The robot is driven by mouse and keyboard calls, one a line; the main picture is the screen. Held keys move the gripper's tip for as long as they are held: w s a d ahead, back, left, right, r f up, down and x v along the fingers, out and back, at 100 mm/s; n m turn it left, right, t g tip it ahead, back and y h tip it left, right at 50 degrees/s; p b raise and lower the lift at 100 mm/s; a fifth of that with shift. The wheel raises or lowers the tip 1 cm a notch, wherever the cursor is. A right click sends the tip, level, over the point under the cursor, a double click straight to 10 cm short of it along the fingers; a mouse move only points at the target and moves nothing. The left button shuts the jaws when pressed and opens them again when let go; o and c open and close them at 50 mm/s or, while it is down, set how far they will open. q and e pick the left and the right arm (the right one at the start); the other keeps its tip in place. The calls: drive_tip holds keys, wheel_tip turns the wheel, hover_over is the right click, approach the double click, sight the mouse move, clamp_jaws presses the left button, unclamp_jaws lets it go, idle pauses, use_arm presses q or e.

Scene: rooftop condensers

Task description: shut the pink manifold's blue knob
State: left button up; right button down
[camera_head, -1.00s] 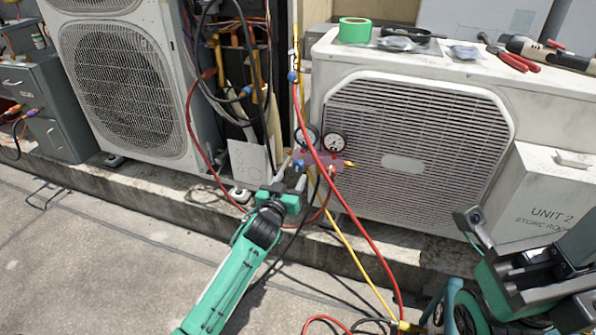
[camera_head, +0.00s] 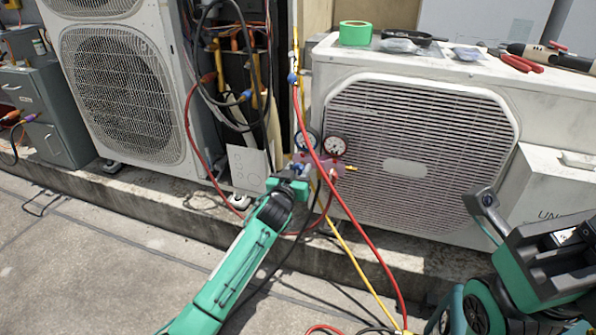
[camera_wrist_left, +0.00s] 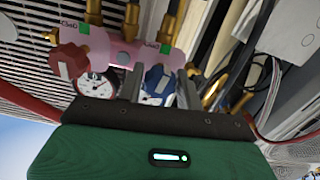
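The pink manifold (camera_head: 322,163) hangs in front of the white condenser, with two round gauges above it. In the left wrist view the manifold body (camera_wrist_left: 118,47) shows a red knob (camera_wrist_left: 70,62) at left and the blue knob (camera_wrist_left: 158,78) nearer the middle. My left gripper (camera_head: 293,174) is at the manifold's left end in the head view. In the left wrist view its two fingers stand on either side of the blue knob, looking open; small gaps are hard to judge.
Red and yellow hoses (camera_head: 372,243) run down from the manifold area to the floor. The white condenser (camera_head: 420,160) stands behind; green tape (camera_head: 355,33) and red-handled pliers (camera_head: 520,63) lie on its top. Paved floor (camera_head: 80,260) at left is clear.

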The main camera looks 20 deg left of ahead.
use_arm(q)
drive_tip(key=c, duration=0.5)
drive_tip(key=shift+c, duration=0.2)
